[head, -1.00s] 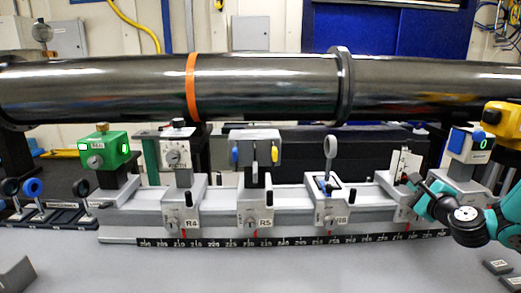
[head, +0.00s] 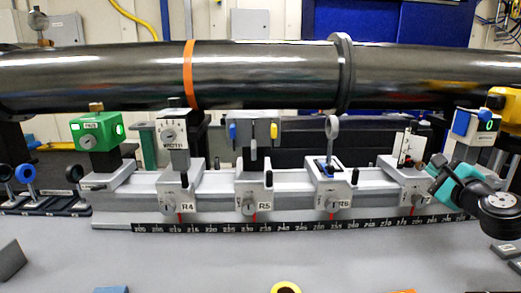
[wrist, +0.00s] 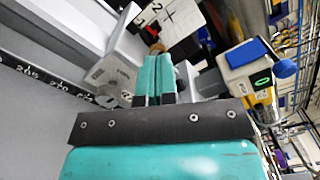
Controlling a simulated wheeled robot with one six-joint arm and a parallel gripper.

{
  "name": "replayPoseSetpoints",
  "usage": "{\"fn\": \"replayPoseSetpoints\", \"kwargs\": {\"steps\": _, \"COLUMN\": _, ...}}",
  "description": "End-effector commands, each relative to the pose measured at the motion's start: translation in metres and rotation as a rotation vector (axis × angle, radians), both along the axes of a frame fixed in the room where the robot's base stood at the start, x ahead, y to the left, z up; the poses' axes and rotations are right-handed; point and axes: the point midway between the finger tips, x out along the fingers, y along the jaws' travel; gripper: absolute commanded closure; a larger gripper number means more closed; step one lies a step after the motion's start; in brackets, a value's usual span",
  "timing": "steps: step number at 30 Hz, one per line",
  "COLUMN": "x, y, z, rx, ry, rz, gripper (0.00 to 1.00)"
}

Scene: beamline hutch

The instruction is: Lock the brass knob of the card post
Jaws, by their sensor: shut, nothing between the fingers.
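The card post stands on the right-hand rail carriage (head: 403,178), with its white card (head: 412,147) upright above. In the wrist view the card (wrist: 180,18) shows a black cross and a "2". A small brass knob (wrist: 157,47) shows just beyond my fingertips, below the card. My gripper (wrist: 160,62) is shut and empty, its two teal fingers together and pointing at the knob. I cannot tell whether they touch it. In the head view my gripper (head: 437,172) is just right of the carriage. A silver front knob (wrist: 107,101) also shows on the carriage.
A white and blue box with a green display (head: 478,125) stands close to the right of the card post. The R6 carriage (head: 333,185) is to its left. A black beam pipe (head: 260,75) runs above the rail. The grey table in front is mostly clear.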

Motion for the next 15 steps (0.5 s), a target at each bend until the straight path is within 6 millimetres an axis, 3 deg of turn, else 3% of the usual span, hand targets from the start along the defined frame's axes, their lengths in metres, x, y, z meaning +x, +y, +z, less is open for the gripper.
{"fn": "replayPoseSetpoints", "kwargs": {"steps": 5, "x": 0.0, "y": 0.0, "z": -0.003, "rx": -0.026, "ry": 0.0, "rz": 0.0, "gripper": 1.0}}
{"fn": "replayPoseSetpoints", "kwargs": {"steps": 15, "x": -0.009, "y": 0.004, "z": -0.025, "rx": -0.435, "ry": -0.013, "rz": -0.001, "gripper": 1.0}}
